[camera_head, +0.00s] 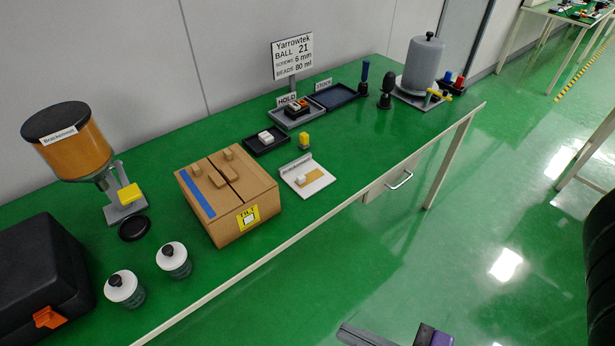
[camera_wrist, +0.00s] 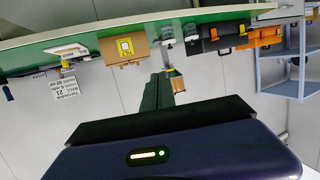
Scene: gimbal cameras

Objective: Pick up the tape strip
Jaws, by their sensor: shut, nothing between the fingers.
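A blue strip that looks like tape (camera_head: 197,195) lies along the left edge of the top of a cardboard box (camera_head: 240,226) on the green bench. The box's front bears a yellow label. The box also shows upside down in the wrist view (camera_wrist: 108,46), where I cannot make out the strip. My gripper (camera_wrist: 160,78) is shut and empty, its dark fingers side by side. It is well apart from the box. Grey and purple parts of my arm (camera_head: 432,336) show at the bottom edge of the head view, off the bench's front side.
Small cardboard pieces (camera_head: 220,174) lie on the box top. A hopper (camera_head: 75,145) and two white-lidded jars (camera_head: 174,262) stand left of it, beside a black case (camera_head: 42,275). A white board (camera_head: 318,184) lies to the right. The floor before the bench is clear.

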